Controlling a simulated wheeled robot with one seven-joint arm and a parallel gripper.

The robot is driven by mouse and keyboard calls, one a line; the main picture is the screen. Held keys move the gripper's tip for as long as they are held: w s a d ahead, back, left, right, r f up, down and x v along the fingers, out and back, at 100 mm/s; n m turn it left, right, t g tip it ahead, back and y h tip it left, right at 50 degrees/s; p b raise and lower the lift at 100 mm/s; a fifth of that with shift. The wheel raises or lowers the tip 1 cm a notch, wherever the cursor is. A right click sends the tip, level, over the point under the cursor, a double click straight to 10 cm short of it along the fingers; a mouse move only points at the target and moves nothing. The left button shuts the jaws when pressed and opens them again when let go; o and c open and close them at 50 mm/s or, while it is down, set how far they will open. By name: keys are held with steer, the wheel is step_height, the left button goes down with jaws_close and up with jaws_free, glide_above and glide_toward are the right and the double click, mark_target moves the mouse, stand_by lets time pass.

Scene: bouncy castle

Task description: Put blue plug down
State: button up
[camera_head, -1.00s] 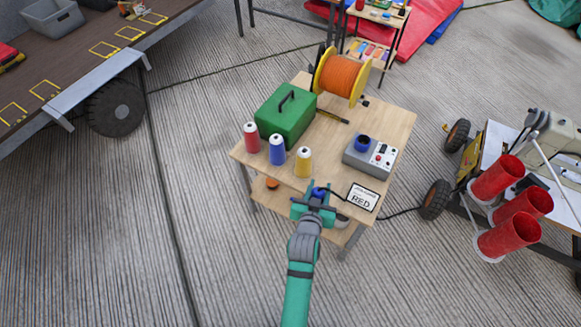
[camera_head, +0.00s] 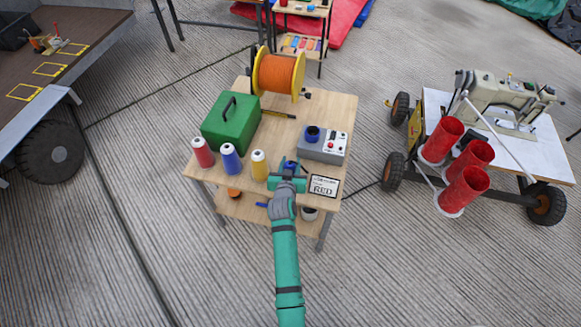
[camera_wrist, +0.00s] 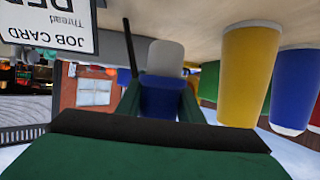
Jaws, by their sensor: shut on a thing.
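The blue plug (camera_head: 290,165) is at my gripper (camera_head: 287,182), over the front edge of the small wooden table (camera_head: 332,113). In the wrist view the blue plug (camera_wrist: 160,100) sits between the green fingers of my gripper (camera_wrist: 160,108), which is shut on it. A pale grey end and a dark cable show at the plug. I cannot tell whether the plug touches the tabletop. The fingers hide part of the plug in the head view.
Red, blue and yellow thread cones (camera_head: 231,160) stand left of my gripper. A job card (camera_head: 323,187) reading RED is close on the right. Behind are a green case (camera_head: 231,122), an orange cable reel (camera_head: 278,73) and a grey box with a blue socket (camera_head: 322,146).

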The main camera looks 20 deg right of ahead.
steer(key=shift+w+d+f, duration=0.25)
steer(key=shift+w+f, duration=0.4)
steer(key=shift+f, duration=0.15)
step_height(320, 180, down, 2)
steer(key=shift+f, duration=0.15)
steer(key=shift+s+f, duration=0.15)
steer(key=shift+f, duration=0.15)
steer(key=o, duration=1.1)
steer(key=shift+f, duration=0.15)
steer(key=shift+o, duration=0.2)
